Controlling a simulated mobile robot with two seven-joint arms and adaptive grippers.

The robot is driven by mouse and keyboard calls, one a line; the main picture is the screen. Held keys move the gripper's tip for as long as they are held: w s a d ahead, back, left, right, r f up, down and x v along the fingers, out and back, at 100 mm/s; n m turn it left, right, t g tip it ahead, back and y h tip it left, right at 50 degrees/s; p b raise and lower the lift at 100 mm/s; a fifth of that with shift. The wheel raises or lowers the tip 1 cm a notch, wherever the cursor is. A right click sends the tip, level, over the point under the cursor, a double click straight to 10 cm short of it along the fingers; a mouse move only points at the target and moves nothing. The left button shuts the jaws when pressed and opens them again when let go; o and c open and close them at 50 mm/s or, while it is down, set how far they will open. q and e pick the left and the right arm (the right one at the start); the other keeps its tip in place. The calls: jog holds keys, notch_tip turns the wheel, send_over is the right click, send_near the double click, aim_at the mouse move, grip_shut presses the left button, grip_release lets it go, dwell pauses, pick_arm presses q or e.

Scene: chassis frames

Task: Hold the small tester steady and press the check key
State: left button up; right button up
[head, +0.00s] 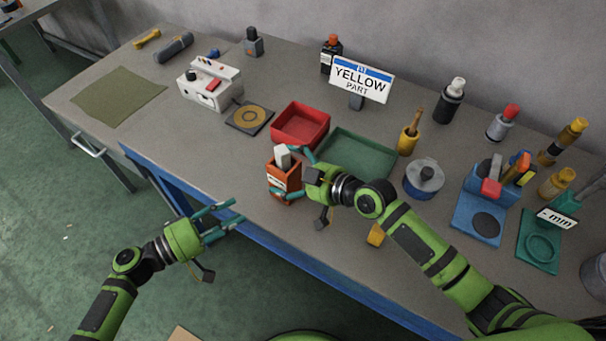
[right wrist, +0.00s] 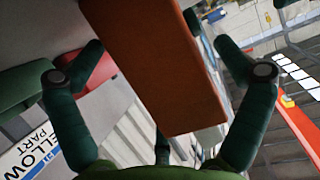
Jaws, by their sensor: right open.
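An orange-red box-shaped device with a pale grey block on top, apparently the small tester (head: 284,179), stands upright near the table's front edge in the head view. My right gripper (head: 284,171) is open, with its fingers on two sides of it. In the right wrist view the orange body (right wrist: 155,65) lies between the spread fingers, with gaps visible on both sides. My left gripper (head: 238,211) is open and empty, to the left of the device and off the table's front edge. I cannot make out a check key on the device.
A red tray (head: 300,140) and a green tray (head: 360,155) lie just behind the device. A white box with a red button (head: 212,90) stands further back left.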

jog(key=shift+w+a+f, duration=0.2)
jog(key=shift+w+a, duration=0.1)
jog(key=shift+a, duration=0.1)
jog(key=shift+c, duration=0.4)
jog(key=c, duration=1.2)
pick_arm(q)
grip_shut()
pick_arm(e)
jog(key=shift+f, duration=0.1)
jog(key=shift+s+d, duration=0.1)
dwell(0.4)
